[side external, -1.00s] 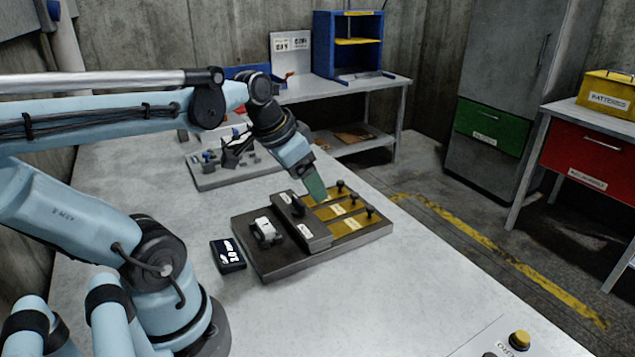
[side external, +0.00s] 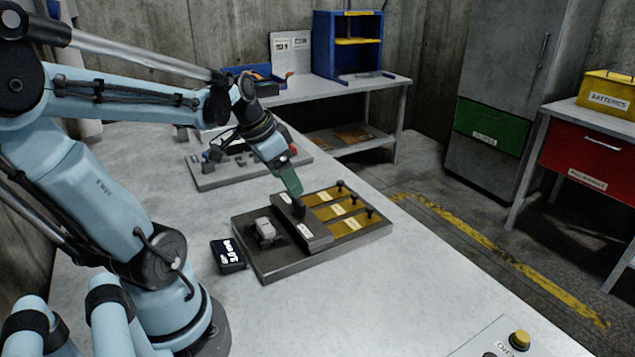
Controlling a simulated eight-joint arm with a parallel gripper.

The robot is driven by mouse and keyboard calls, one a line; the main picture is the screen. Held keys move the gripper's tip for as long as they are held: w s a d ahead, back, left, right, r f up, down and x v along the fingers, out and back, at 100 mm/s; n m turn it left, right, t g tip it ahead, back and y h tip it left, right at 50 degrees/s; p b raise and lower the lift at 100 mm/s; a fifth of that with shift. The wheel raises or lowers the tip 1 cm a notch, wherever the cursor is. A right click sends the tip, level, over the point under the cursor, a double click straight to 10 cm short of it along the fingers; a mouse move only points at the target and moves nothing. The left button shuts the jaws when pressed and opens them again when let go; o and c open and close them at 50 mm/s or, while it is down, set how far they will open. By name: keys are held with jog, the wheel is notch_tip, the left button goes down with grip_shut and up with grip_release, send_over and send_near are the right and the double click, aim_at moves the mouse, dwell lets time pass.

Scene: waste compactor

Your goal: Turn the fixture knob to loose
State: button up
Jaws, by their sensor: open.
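The fixture (side external: 270,262) is a dark board lying on the pale table. A raised grey block on it carries a black knob (side external: 298,207) near its far end. My gripper (side external: 295,192), with green fingers, points down at the knob from above and behind. The fingertips overlap the knob in this view, so I cannot tell whether they touch it. The gripper looks empty. The knob's marks are too small to read. A small light grey part (side external: 264,230) sits on the left of the board.
Several yellow plates (side external: 350,226) with black pegs fill the board's right side. A black device (side external: 227,255) with a white display lies left of the board. A grey tray of parts (side external: 215,180) stands behind. A panel with a yellow button (side external: 519,338) is at the front right.

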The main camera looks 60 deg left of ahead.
aim_at(298, 200)
jog(key=shift+x, duration=3.2)
jog(key=c, duration=1)
jog(key=shift+c, duration=0.2)
